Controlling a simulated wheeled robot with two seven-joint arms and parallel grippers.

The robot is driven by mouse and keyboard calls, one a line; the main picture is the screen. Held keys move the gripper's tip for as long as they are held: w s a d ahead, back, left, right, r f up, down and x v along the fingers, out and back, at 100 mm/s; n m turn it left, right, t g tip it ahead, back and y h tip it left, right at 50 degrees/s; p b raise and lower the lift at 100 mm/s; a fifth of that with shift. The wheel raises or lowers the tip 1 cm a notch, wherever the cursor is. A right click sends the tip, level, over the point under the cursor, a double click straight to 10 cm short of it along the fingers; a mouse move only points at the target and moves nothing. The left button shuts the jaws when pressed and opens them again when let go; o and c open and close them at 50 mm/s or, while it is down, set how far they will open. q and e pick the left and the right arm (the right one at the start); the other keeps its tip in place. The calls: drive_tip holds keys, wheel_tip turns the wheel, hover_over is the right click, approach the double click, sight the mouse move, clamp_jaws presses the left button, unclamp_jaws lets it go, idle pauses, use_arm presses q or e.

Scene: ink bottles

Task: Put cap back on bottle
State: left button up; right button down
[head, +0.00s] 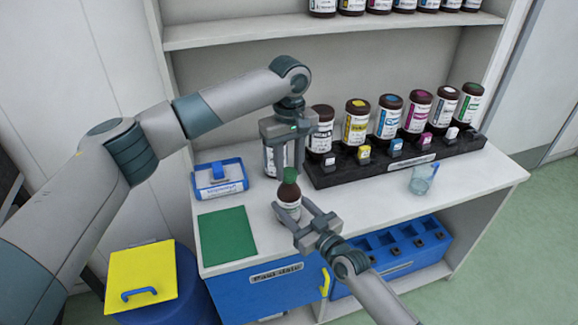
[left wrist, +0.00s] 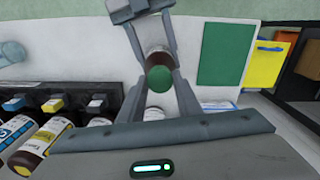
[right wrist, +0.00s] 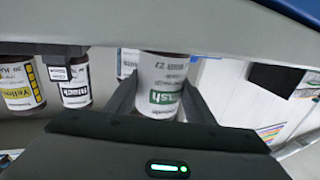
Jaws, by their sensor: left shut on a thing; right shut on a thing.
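A brown bottle (head: 288,201) with a white label stands upright near the front of the white counter. My right gripper (head: 302,215) is shut on its body; the right wrist view shows the label with green print (right wrist: 163,88) between the fingers. A green cap (head: 290,174) is right above the bottle's neck. My left gripper (head: 286,170) points down from above and is shut on the cap, which also shows in the left wrist view (left wrist: 159,79), lined up over the bottle. I cannot tell whether the cap touches or is seated on the neck.
A black rack (head: 395,162) with several brown bottles and small coloured blocks stands behind right. A clear cup (head: 422,180) is at the right. A blue-and-white box (head: 221,188) and a green mat (head: 227,236) lie left. Another labelled container (head: 269,161) stands behind my left gripper.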

use_arm(q)
drive_tip(key=m, duration=1.2)
drive_tip(key=shift+m, duration=0.4)
drive_tip(key=m, duration=0.5)
drive_tip(key=shift+m, duration=0.3)
drive_tip(key=m, duration=0.6)
drive_tip(key=o, duration=1.3)
drive_tip(key=shift+c, duration=0.2)
wheel_tip(320, 180, up, 12)
